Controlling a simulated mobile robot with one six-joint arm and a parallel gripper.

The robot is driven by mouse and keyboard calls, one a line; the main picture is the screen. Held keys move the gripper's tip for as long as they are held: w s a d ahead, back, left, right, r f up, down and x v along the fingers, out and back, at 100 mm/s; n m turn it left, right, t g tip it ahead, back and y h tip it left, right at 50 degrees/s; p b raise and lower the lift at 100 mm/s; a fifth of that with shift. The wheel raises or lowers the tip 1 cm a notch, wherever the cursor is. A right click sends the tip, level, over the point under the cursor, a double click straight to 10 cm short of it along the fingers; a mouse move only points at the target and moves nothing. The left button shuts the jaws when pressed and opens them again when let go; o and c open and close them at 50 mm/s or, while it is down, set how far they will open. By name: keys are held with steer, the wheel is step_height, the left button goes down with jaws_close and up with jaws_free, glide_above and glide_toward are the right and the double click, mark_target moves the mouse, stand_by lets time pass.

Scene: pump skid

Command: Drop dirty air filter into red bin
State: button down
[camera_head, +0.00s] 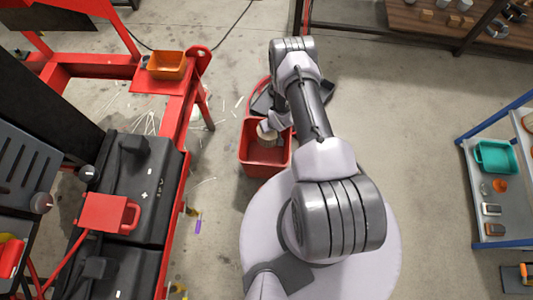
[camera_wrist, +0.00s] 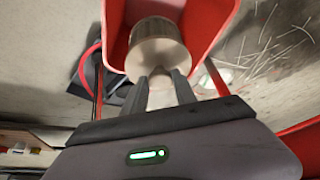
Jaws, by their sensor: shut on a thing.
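The red bin (camera_head: 262,163) stands on the floor in the middle of the head view, just left of my arm. The air filter (camera_wrist: 157,45), a tan-grey cylinder, is held between the two fingers of my gripper (camera_wrist: 162,76) in the wrist view. It is over the bin opening, with the red bin walls (camera_wrist: 205,22) around it. In the head view the filter (camera_head: 266,133) shows as a small beige shape at the bin's upper part. My arm hides part of the bin's right side. How deep the filter sits relative to the rim is hard to tell.
A red frame with an orange tray (camera_head: 166,65) and black machinery (camera_head: 135,190) stands at the left. A blue-framed shelf with a teal bin (camera_head: 496,157) is at the right. A wooden shelf (camera_head: 430,22) is at the top right. Floor right of my arm is clear.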

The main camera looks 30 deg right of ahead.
steer(key=c, duration=0.9)
jaws_free()
steer(key=shift+r, duration=0.15)
steer(key=p+v, duration=0.8)
steer(key=v, duration=0.9)
steer(key=shift+r, duration=0.15)
